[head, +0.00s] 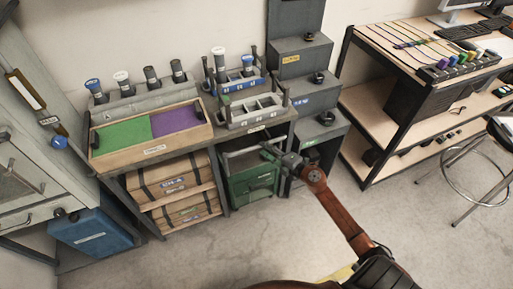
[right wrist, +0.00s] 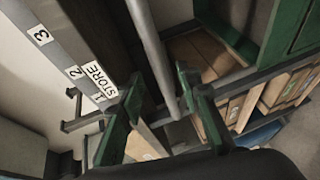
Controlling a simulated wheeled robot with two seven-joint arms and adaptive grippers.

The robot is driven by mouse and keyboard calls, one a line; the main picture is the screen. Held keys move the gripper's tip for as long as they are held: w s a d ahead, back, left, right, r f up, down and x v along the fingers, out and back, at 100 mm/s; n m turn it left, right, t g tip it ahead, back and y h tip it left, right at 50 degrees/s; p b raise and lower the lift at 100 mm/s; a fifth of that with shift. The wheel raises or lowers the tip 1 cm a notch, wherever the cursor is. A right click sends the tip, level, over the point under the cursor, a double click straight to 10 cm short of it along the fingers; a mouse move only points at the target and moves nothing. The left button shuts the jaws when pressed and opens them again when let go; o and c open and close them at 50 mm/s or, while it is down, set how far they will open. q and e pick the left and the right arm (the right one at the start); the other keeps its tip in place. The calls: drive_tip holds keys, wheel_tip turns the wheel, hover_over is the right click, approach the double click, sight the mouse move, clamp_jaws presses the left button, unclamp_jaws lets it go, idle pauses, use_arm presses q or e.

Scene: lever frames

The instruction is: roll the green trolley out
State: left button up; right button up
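The green trolley (head: 252,184) stands in the bay under the right part of the grey bench, with a pale bar handle (head: 243,151) across its top. My right gripper (head: 273,153) is at the right end of this handle, in front of the bench. In the right wrist view the two fingers of my right gripper (right wrist: 160,82) are apart, and a grey bar (right wrist: 154,45) runs between them. I cannot tell whether either finger touches the bar. Green panels of the trolley (right wrist: 292,30) show at the upper right there. My left gripper is not in view.
Wooden crates (head: 172,187) fill the bay left of the trolley. Grey stepped shelves (head: 318,125) stand close on its right. A blue box (head: 92,238) is on the floor at the left. The floor (head: 240,240) in front of the trolley is clear.

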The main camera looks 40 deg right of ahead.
sight(259, 147)
drive_tip(key=b+x, duration=0.1)
drive_tip(key=x, duration=0.3)
drive_tip(key=shift+s+f, duration=0.1)
drive_tip(key=shift+f, duration=0.05)
drive_tip(key=shift+w, duration=0.4)
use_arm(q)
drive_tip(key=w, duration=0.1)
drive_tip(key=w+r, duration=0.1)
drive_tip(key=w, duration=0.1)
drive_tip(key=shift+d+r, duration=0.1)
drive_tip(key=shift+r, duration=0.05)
use_arm(e)
clamp_jaws()
